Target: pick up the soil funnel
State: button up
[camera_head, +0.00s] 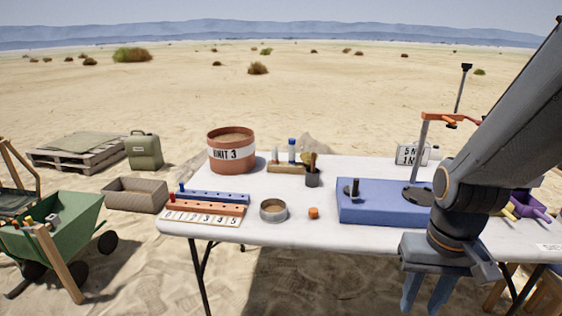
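I cannot pick out a soil funnel with certainty. A purple open-topped piece (530,206) lies at the right end of the white table (300,222), partly hidden behind my arm, and may be it. A yellow piece (507,212) lies just left of it. My gripper (426,298) points down in front of the table's near edge, left of the purple piece and apart from it. Its two blue fingers are spread with a gap between them, and nothing shows between them. The fingertips are near the bottom edge of the picture.
A blue box (385,203) bears a dark peg and the foot of a stand (421,150) with an orange arm. Left of it are an orange cap (313,213), a round sieve (273,210), peg racks (205,207) and a terracotta bucket (231,152). A green wheelbarrow (60,238) stands left.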

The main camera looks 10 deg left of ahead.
aim_at(306, 157)
jog(key=k, duration=0.6)
jog(key=u, duration=0.25)
jog(key=i, duration=2.05)
jog(key=z, duration=0.65)
